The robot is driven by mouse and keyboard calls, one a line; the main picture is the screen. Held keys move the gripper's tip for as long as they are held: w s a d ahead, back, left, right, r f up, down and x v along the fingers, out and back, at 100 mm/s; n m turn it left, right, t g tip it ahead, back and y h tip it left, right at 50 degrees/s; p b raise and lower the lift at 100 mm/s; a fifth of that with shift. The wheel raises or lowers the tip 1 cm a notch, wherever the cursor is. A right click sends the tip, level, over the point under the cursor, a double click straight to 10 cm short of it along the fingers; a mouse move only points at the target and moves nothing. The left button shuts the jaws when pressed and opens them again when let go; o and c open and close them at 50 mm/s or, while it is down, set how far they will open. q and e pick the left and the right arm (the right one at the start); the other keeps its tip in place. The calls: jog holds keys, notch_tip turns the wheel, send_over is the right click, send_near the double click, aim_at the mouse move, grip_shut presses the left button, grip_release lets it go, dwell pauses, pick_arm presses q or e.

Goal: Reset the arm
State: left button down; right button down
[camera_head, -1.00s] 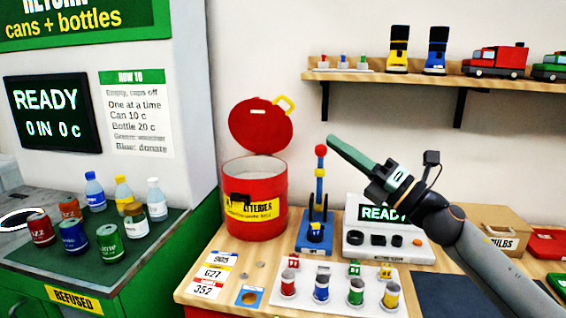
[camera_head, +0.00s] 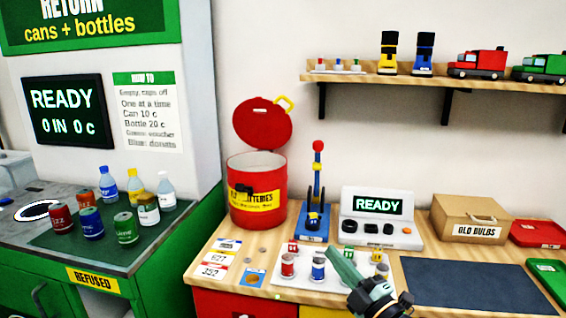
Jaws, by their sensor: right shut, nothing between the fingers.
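My right gripper (camera_head: 344,266) is low at the bottom of the head view, in front of the white battery board (camera_head: 268,275). Its green fingers are together with nothing between them, pointing up and left. It hides part of the board and some of the small coloured batteries on it. The rest of my right arm runs out of the bottom edge. My left gripper is not in view.
A red battery bin (camera_head: 257,195) with its lid raised, a blue stand (camera_head: 314,222), a tester showing READY (camera_head: 380,217) and a bulbs box (camera_head: 470,217) line the bench. A dark mat (camera_head: 480,285) lies clear at right. Cans and bottles stand on the left counter (camera_head: 160,235).

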jog(key=s+d+f+m+g+h, duration=0.1)
jog(key=s+f+m+g+h, duration=0.1)
jog(key=s+f+m, duration=0.55)
jog(key=s+d+f+m+g+h+p, duration=0.1)
jog(key=s+d+f+m+h, duration=0.3)
jog(key=f, duration=0.6)
jog(key=s+a+f+m+g+h, duration=0.1)
jog(key=s+f+m+g, duration=0.15)
jog(key=s+f, duration=0.55)
jog(key=s+d+f+m+g+h, duration=0.1)
jog(key=s+d+f+m+g, duration=0.1)
jog(key=s+f, duration=0.6)
jog(key=s+m+g, duration=0.1)
jog(key=s+m, duration=0.1)
jog(key=shift+s+h, duration=0.3)
jog(key=shift+s, duration=0.1)
